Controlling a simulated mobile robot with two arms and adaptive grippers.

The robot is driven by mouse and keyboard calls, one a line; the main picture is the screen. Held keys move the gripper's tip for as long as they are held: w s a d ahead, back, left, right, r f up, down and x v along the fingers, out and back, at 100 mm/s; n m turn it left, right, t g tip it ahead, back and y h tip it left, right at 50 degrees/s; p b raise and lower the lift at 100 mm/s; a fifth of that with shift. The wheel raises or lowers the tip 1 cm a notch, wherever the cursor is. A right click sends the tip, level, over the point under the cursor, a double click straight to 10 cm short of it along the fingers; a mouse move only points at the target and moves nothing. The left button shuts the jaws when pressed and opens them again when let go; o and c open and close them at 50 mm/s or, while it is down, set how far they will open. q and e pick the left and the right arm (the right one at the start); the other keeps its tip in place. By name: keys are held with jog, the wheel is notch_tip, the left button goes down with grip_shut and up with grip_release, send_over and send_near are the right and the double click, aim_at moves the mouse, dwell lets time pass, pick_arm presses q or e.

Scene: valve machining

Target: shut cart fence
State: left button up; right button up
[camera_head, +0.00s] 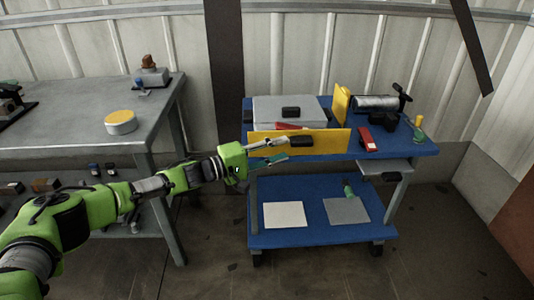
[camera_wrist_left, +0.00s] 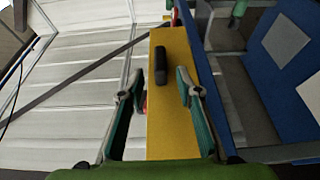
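The blue cart (camera_head: 400,147) stands right of centre in the head view. A yellow fence panel (camera_head: 325,145) runs along the front of its top, with a black handle (camera_head: 300,141) on its face. My left gripper (camera_head: 272,151) is open at the left part of this panel, its fingers pointing toward the handle. In the left wrist view, the yellow panel (camera_wrist_left: 170,110) lies between the spread fingers (camera_wrist_left: 156,82), and the handle (camera_wrist_left: 160,65) is between and just beyond the fingertips. I cannot tell whether they touch. A second yellow panel (camera_head: 341,103) stands upright behind. My right gripper is not in view.
A grey case (camera_head: 285,107), a red item (camera_head: 367,139) and black tools share the cart top. The lower shelf (camera_head: 310,221) holds two flat plates. A grey workbench (camera_head: 60,112) stands at left, carrying a yellow-topped round part (camera_head: 120,121). Floor is open between them.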

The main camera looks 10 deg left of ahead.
pick_arm(q)
jog(key=v, duration=0.4)
